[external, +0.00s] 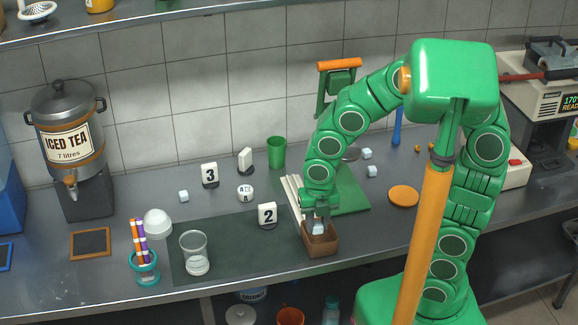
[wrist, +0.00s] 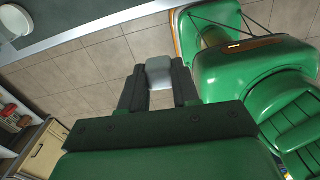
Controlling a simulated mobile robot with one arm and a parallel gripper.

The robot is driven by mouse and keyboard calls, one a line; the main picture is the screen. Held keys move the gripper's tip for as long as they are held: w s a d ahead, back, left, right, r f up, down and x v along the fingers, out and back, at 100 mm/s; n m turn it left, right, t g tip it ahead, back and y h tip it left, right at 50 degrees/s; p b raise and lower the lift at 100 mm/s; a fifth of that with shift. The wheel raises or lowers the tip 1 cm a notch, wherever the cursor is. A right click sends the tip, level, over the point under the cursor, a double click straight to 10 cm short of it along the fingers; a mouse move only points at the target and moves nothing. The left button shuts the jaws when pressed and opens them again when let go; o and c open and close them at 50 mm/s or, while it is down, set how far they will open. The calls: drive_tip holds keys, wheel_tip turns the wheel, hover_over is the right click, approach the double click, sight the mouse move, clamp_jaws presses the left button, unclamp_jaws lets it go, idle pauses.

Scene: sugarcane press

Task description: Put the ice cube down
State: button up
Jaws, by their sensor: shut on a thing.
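I cannot tell whether the cube touches the box. In the wrist view my gripper (wrist: 158,82) has its two dark fingers on either side of the ice cube (wrist: 159,70). Other pale cubes lie loose on the counter: one at the left (external: 183,196) and two at the right, a far one (external: 366,153) and a near one (external: 371,171).
A dark mat (external: 225,245) lies left of the box, with a clear glass (external: 195,255) on it. A number 2 card (external: 267,214) stands close by. A green press (external: 345,190) is behind the box. An orange disc (external: 403,195) lies to the right.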

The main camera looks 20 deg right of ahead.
drive_tip(key=w+d+m, duration=0.5)
drive_tip(key=w+d, duration=0.4)
drive_tip(key=w, duration=0.3)
drive_tip(key=w+d+m, duration=0.4)
drive_tip(key=w+d, duration=0.1)
drive_tip(key=d, duration=0.8)
drive_tip(key=w+d+m, duration=0.4)
drive_tip(key=w+d, duration=0.1)
drive_tip(key=d, duration=0.9)
drive_tip(key=shift+w+d+f, duration=0.1)
drive_tip(key=shift+d+f, duration=0.05)
drive_tip(key=shift+f, duration=8.15)
drive_tip(key=shift+f, duration=0.2)
drive_tip(key=o, duration=1)
